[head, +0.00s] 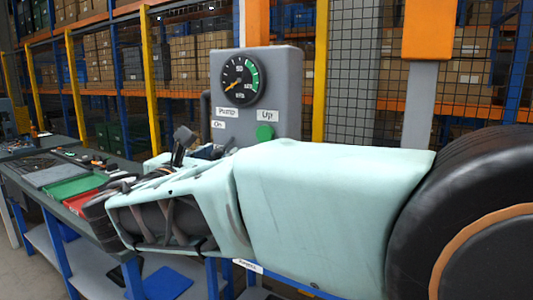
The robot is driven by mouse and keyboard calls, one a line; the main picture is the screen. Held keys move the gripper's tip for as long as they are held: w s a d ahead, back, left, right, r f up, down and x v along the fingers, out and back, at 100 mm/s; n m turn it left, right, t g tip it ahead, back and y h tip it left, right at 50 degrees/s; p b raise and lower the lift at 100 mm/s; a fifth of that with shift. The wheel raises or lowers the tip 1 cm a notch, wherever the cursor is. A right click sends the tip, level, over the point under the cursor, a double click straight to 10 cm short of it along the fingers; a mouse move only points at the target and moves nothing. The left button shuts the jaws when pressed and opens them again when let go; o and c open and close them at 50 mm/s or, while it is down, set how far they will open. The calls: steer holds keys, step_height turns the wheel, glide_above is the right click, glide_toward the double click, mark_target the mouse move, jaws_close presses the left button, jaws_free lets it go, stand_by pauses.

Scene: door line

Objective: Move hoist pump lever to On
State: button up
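The hoist control box (282,85) is a grey panel with a round black gauge (240,80), a "Pump" label, an "On" label (218,125) and an "Up" label above a green button (264,132). My pale teal arm crosses in front of the box's lower part. I cannot make out the pump lever clearly; the area below the "On" label is covered by my arm. Dark parts of my gripper (110,203) show at the arm's left end, seen from behind. Its fingertips are not clear, and I cannot tell whether it is open or holds anything.
A workbench (60,200) with a green mat (72,188), a red mat and dark tools runs along the left. Wire mesh and blue and orange racks with cartons stand behind. An orange box on a grey post (422,100) is at the upper right.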

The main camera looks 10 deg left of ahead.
mark_target(217, 150)
jaws_close()
steer(key=shift+r, duration=0.1)
stand_by(0.4)
steer(key=r+g+p, duration=0.1)
steer(key=p, duration=0.2)
steer(key=r+g+p, duration=0.1)
steer(key=p, duration=0.3)
steer(key=shift+s+a+m+y, duration=0.1)
steer(key=shift+s+m+y, duration=0.1)
steer(key=shift+m+y, duration=0.1)
steer(key=g+p, duration=0.1)
steer(key=p, duration=0.3)
steer(key=r+g+p, duration=0.1)
steer(key=g+p, duration=0.1)
steer(key=p, duration=0.2)
steer(key=shift+r+m+y, duration=0.25)
steer(key=shift+m+y, duration=0.05)
steer(key=shift+r+g+y+p, duration=0.3)
steer(key=shift+g+p, duration=0.6)
steer(key=shift+p, duration=0.3)
steer(key=shift+w+r+m+g+y+p, duration=0.15)
steer(key=shift+r+g+y, duration=0.05)
steer(key=shift+g, duration=0.45)
steer(key=shift+w+r+m+g+y+p, duration=0.1)
steer(key=shift+r+m+g+y+p, duration=0.1)
steer(key=shift+g, duration=0.45)
